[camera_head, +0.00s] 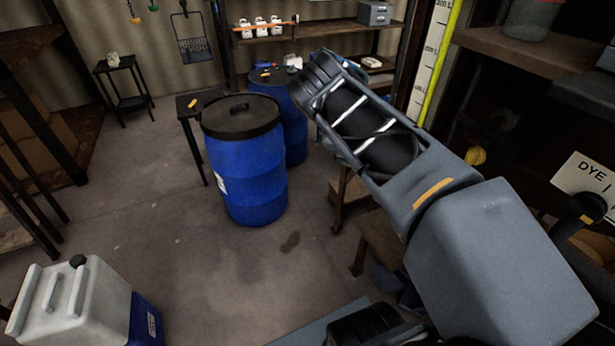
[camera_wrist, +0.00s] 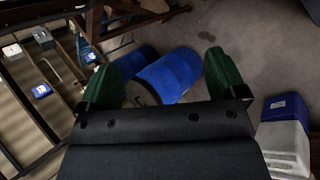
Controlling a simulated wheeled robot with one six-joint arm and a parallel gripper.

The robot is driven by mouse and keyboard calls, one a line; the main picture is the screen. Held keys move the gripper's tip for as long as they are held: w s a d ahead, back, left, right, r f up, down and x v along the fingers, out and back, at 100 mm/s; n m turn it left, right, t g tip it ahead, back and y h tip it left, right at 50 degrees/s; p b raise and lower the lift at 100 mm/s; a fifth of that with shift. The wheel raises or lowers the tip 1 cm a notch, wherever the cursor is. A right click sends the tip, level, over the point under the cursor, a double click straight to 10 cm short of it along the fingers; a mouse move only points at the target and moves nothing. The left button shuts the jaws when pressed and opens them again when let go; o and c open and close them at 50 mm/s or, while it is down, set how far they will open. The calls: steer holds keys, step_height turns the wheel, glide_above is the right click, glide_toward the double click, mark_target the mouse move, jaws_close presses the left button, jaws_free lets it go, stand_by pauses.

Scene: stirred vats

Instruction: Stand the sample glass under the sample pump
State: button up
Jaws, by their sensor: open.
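My gripper (camera_wrist: 163,72) shows in the wrist view as two green fingers set wide apart, with nothing held between them. Beyond them, lower down, are the blue drums. In the head view my arm reaches up and away, and I cannot make out the fingers there. I cannot pick out the sample glass or the sample pump with certainty in either view. A greenish see-through vessel (camera_head: 533,18) stands on the upper right shelf, cut off by the frame; I cannot tell whether it is the sample glass.
A blue drum (camera_head: 245,165) with a black lid stands mid-floor, with another blue drum (camera_head: 290,130) behind it. A white canister (camera_head: 70,300) stands at lower left. Small tables and a back shelf (camera_head: 325,38) line the far side.

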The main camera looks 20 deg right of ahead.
steer(key=s+a+f+m+t+y, duration=0.1)
steer(key=s+a+f+m+y, duration=0.2)
steer(key=a+f+m+y, duration=0.4)
steer(key=a+f+m, duration=0.2)
steer(key=a+f, duration=0.3)
steer(key=f, duration=0.1)
steer(key=shift+s+a+f+t, duration=0.2)
steer(key=shift+s+a+t, duration=0.05)
steer(key=shift+s+t, duration=0.15)
steer(key=shift+f, duration=0.1)
steer(key=shift+c, duration=0.2)
